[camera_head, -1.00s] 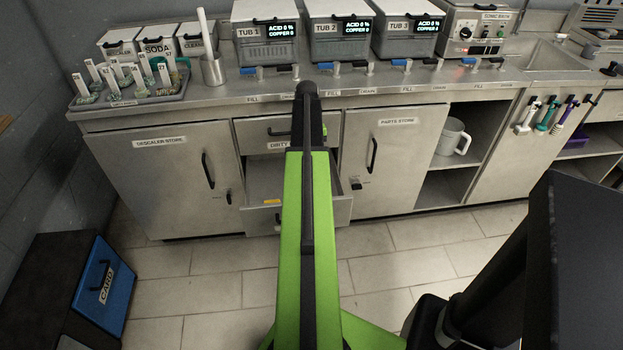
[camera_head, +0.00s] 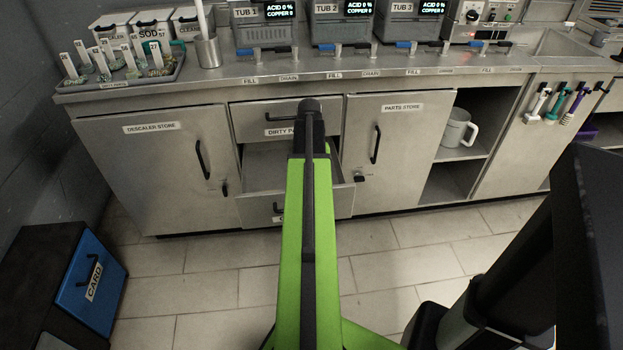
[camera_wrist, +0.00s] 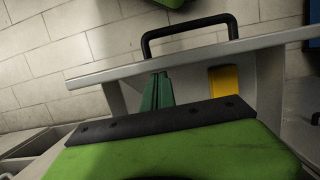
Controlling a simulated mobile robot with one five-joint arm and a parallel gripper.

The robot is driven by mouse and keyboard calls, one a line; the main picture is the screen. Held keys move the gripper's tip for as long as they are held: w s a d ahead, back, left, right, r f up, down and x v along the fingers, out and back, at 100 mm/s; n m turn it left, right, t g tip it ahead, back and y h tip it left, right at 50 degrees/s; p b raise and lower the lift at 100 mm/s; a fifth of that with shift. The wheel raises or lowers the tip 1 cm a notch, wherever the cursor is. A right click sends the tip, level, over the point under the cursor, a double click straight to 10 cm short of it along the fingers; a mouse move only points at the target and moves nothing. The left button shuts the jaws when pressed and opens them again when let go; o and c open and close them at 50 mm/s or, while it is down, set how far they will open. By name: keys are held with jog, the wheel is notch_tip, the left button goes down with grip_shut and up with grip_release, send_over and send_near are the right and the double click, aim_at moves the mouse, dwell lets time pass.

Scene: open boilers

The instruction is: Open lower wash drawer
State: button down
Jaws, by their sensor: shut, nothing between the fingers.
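The lower drawer (camera_head: 246,208) stands open below the upper drawer in the head view. Its black handle (camera_head: 277,208) is on its front, and my arm covers part of the drawer. In the wrist view the drawer's front rim (camera_wrist: 250,45) crosses the picture, with the black handle (camera_wrist: 190,32) on its far side. My gripper (camera_wrist: 157,80) is shut and empty. Its dark green fingers show on the inner side of the front, close to the rim; I cannot tell whether they touch it. A yellow patch (camera_wrist: 225,80) shows beside them. My arm hides the gripper in the head view.
The upper drawer (camera_head: 256,119) is shut, partly behind my arm. Cupboard doors for the descaler store (camera_head: 155,170) and parts store (camera_head: 400,155) flank the drawers. A dark bin with a blue card panel (camera_head: 90,285) stands left. The tiled floor before the drawers is clear.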

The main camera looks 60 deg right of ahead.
jog(key=shift+s, duration=0.1)
jog(key=s+a, duration=0.2)
jog(key=a, duration=0.1)
jog(key=shift+s+a, duration=0.2)
jog(key=shift+a, duration=0.1)
jog(key=w+d+r+p, duration=0.3)
jog(key=d+r+p, duration=0.2)
jog(key=r+p, duration=0.4)
jog(key=shift+w+d+r+p, duration=0.15)
jog(key=shift+w+r+p, duration=0.2)
